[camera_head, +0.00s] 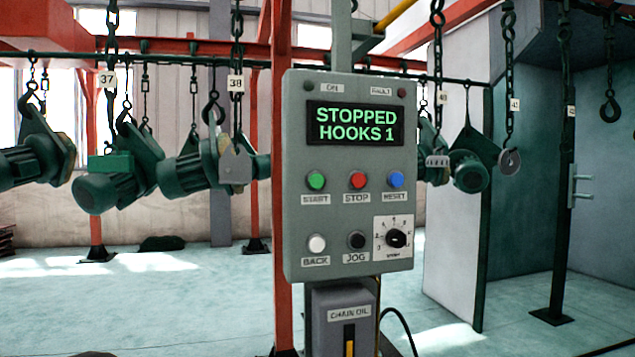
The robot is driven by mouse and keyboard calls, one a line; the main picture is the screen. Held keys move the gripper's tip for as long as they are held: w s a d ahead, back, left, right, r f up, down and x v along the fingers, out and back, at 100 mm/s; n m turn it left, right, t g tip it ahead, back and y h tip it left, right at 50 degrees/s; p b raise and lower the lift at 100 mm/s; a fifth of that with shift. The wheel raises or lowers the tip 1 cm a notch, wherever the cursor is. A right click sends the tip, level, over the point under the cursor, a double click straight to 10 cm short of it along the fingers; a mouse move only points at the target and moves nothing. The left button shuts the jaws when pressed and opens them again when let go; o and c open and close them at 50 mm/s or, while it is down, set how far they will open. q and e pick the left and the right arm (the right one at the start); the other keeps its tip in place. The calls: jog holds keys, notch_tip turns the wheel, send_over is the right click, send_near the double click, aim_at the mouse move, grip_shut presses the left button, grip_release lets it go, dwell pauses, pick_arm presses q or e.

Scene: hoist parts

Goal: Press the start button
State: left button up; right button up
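The start button (316,181) is a green round button on the left of a grey control panel (297,240), above a label reading START. The panel stands upright on a post in the middle of the head view. Its screen (355,124) reads "STOPPED HOOKS 1" in green letters. A red stop button (358,181) and a blue reset button (395,180) sit in the same row. Neither of my grippers shows in the head view, and nothing covers the start button.
A white BACK button (317,243), a black JOG button (356,241) and a dial (396,238) sit below. A chain oil box (342,318) is under the panel. Green motors (105,187) hang from hooks behind. A grey booth (530,170) stands right.

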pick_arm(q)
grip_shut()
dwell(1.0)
